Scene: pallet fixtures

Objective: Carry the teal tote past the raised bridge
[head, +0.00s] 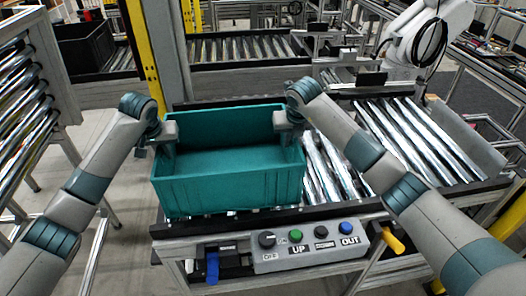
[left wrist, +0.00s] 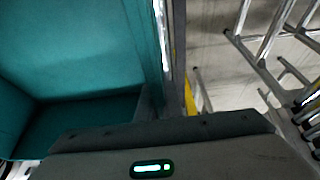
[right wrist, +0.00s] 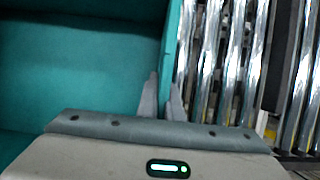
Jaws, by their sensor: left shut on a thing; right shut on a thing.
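The teal tote (head: 228,190) is an open, empty box on the left part of the roller conveyor in the head view. My left gripper (head: 166,150) is shut on its left wall, and my right gripper (head: 284,133) is shut on its right wall. In the left wrist view the tote's inside (left wrist: 75,50) fills the left, with the wall at the fingers. In the right wrist view the fingers (right wrist: 160,105) straddle the tote's wall (right wrist: 168,60). The tote looks level; I cannot tell whether its bottom touches the rollers. I cannot clearly identify the raised bridge.
A control panel (head: 310,244) with a knob and buttons sits on the conveyor's front, with a yellow handle (head: 392,240) beside it. Bare rollers (head: 405,140) lie to the right. A grey post (head: 165,50) and yellow post (head: 140,50) stand behind. A black bin (head: 85,46) is back left.

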